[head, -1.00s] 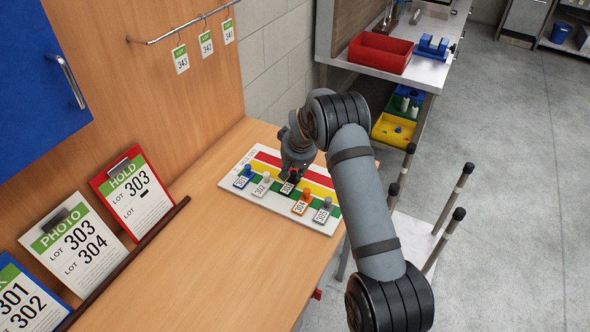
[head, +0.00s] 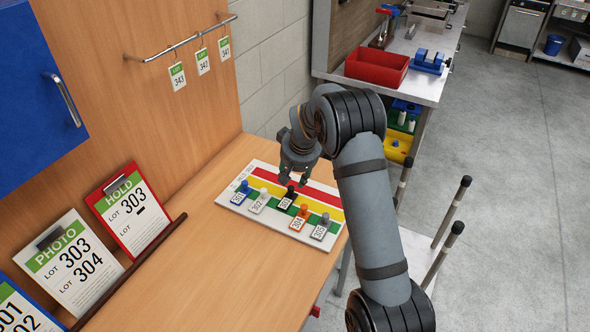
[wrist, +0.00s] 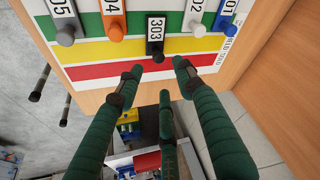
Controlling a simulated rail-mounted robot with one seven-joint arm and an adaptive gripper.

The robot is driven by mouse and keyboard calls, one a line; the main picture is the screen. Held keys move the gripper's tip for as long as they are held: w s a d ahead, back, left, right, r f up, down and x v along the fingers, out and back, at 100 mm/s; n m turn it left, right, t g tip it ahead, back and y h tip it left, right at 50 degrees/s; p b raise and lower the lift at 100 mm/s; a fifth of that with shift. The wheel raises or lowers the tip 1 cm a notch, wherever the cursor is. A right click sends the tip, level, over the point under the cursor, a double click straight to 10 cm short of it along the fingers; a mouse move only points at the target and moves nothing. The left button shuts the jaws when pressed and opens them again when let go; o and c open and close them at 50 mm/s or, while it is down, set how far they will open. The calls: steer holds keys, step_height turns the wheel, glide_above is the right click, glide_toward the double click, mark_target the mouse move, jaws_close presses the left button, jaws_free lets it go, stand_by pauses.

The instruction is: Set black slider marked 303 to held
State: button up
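A white board (head: 312,241) with red, yellow and green bands lies on the wooden counter. Its black slider marked 303 (head: 287,201) stands upright, pushed out of the row of other sliders toward the red band. In the wrist view the black slider (wrist: 156,35) has its label across green and yellow, its knob over the yellow band near the red edge. My gripper (head: 296,181) is above the board, just beyond the black slider. In the wrist view its green fingers (wrist: 156,67) are spread, empty and apart from the knob.
Blue 301 (head: 241,189), white 302 (head: 262,197), orange 304 (head: 302,214) and grey 305 (head: 323,222) sliders stand in the green band. A red HOLD clipboard (head: 130,210) lists 303; a PHOTO clipboard (head: 68,262) lists 303 and 304. The counter before the board is clear.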

steer(key=v, duration=0.4)
steer(key=shift+r, duration=0.1)
stand_by(0.3)
